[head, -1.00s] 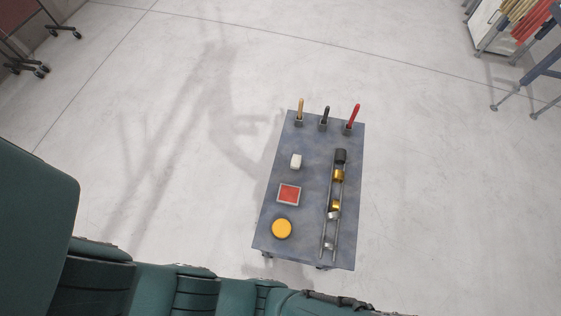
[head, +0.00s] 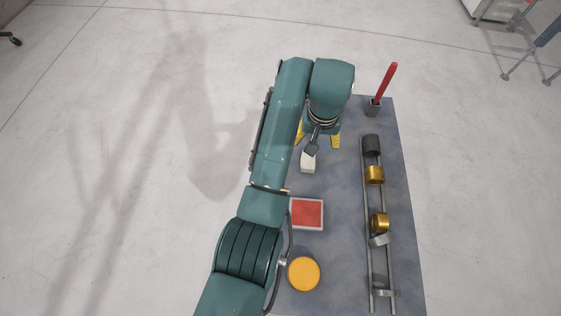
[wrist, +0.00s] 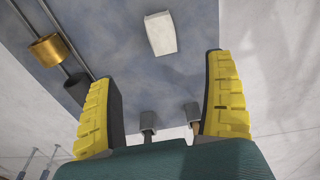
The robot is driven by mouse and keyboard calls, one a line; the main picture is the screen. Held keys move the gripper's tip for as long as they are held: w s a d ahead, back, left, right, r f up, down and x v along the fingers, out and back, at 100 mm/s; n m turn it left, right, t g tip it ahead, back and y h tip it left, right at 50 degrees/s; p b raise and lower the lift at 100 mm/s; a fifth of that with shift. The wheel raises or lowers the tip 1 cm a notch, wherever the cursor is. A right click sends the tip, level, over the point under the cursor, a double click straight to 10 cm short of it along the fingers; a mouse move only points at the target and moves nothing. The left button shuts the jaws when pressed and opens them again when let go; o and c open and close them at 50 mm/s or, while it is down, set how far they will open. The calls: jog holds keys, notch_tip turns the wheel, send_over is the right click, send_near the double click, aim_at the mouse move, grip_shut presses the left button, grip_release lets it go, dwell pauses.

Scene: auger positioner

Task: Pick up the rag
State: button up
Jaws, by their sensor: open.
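My gripper (head: 318,141) hangs over the table with its yellow fingers spread. In the wrist view the fingers (wrist: 163,70) are wide apart with nothing between them. A small white block (head: 308,162) lies on the table just in front of the gripper; the wrist view shows it (wrist: 160,33) beyond the fingertips, apart from them. A red square (head: 307,214) lies flat inside a grey-rimmed square tray, below the white block in the head view. No plainly cloth-like rag shows; I cannot tell whether the red square or the white block is it.
The blue-grey table (head: 345,250) also holds a yellow disc (head: 304,274) and a rail pair (head: 368,265) with brass rings and a black cylinder (head: 371,145). A red-handled tool (head: 383,85) stands upright in a holder. Two more holders (wrist: 147,122) show between the fingers.

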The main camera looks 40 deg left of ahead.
aim_at(309, 160)
jog(key=f+b, duration=0.1)
jog(key=f, duration=0.2)
jog(key=w+f+b, duration=0.1)
jog(key=f, duration=0.3)
jog(key=f+b, duration=0.1)
jog(key=f, duration=0.2)
jog(key=shift+w+f+b, duration=0.15)
jog(key=shift+f+b, duration=0.1)
jog(key=shift+b, duration=0.1)
jog(key=f+b, duration=0.1)
jog(key=f, duration=0.1)
jog(key=a+f+b, duration=0.1)
jog(key=f+b, duration=0.1)
jog(key=f, duration=0.1)
jog(key=shift+w+a+f, duration=0.1)
jog(key=shift+f, duration=0.1)
jog(key=shift+c, duration=0.3)
jog(key=c, duration=1.2)
